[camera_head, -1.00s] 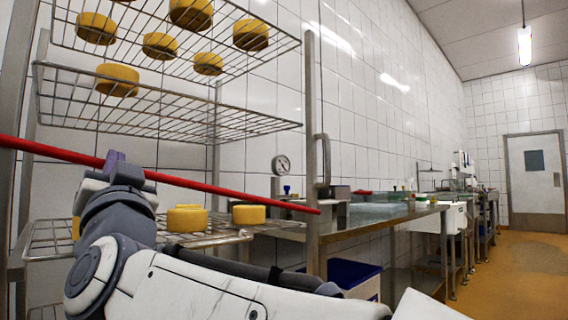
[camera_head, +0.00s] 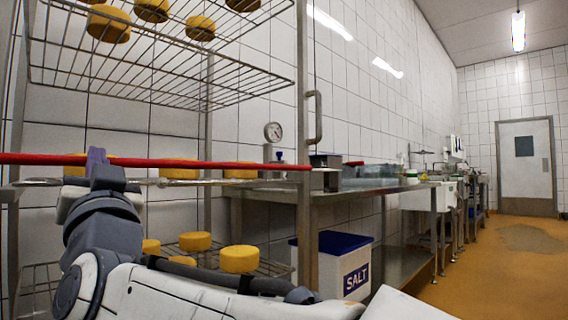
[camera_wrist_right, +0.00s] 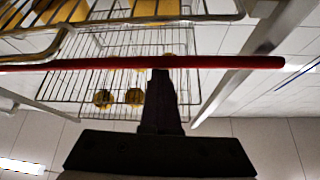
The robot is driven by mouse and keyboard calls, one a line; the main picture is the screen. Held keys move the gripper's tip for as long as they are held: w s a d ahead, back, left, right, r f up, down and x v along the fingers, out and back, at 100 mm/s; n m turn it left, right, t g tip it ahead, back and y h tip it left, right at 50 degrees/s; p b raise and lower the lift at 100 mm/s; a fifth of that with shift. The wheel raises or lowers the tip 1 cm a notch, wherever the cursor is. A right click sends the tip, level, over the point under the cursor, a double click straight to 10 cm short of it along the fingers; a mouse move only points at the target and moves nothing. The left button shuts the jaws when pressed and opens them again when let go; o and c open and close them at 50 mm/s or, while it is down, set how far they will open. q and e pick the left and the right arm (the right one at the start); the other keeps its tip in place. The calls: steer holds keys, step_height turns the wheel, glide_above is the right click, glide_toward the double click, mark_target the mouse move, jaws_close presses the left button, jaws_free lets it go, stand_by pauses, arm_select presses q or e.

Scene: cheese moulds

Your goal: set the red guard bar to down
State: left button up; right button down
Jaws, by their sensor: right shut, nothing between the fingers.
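The red guard bar (camera_head: 215,164) runs almost level across the front of the steel rack, from the left picture edge to a free-looking end by the rack's right post. My right gripper (camera_head: 97,157) is shut and empty, its purple fingertips overlapping the bar from my side. In the right wrist view the red bar (camera_wrist_right: 225,62) crosses the picture just beyond the dark shut fingers (camera_wrist_right: 160,80). I cannot tell whether they touch it. My left gripper is not in view.
The wire rack (camera_head: 160,72) holds yellow cheeses on several shelves, with a lower cheese (camera_head: 239,259) behind my arm. A post (camera_head: 307,220) with a handle stands at its right. A steel table (camera_head: 345,192) and a salt bin (camera_head: 345,268) stand farther right. Orange floor is open at right.

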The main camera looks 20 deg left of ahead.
steer(key=shift+w+a+f, duration=0.1)
steer(key=shift+a+f, duration=0.25)
steer(key=shift+f, duration=0.5)
steer(key=d+r+b+v, duration=0.1)
steer(key=b+v, duration=0.7)
steer(key=v, duration=0.2)
steer(key=shift+r, duration=0.2)
